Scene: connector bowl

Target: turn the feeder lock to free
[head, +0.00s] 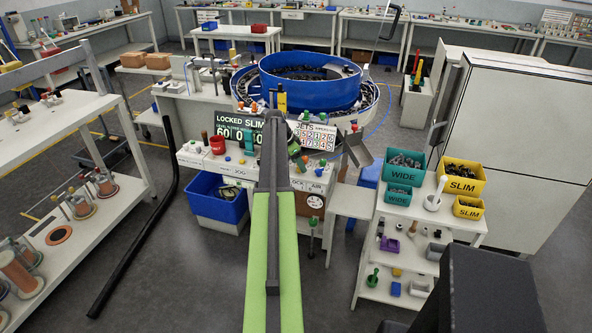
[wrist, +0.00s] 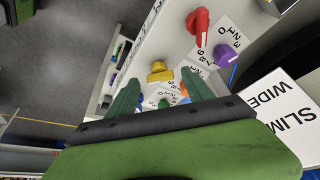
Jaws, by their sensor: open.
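The feeder's display (head: 234,130) reads "LOCKED SLIM" above some numbers. Below it is the control panel (head: 200,159), with labels including "JOG", "AIR" and a partly covered "LOCK"; my arm hides part of that area. In the wrist view my gripper (wrist: 160,77) is open, its two green fingers spread and nothing seen held. A yellow knob (wrist: 159,71) shows between and just beyond the fingertips. A red handle (wrist: 199,26) and a purple knob (wrist: 227,56) are up and to the right. I cannot tell which knob is the feeder lock.
A large blue bowl (head: 310,80) stands behind the panel. A blue bin (head: 215,199) is below it at left. A shelf with teal and yellow part bins (head: 461,175) is at right. A white rack (head: 90,150) is at left.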

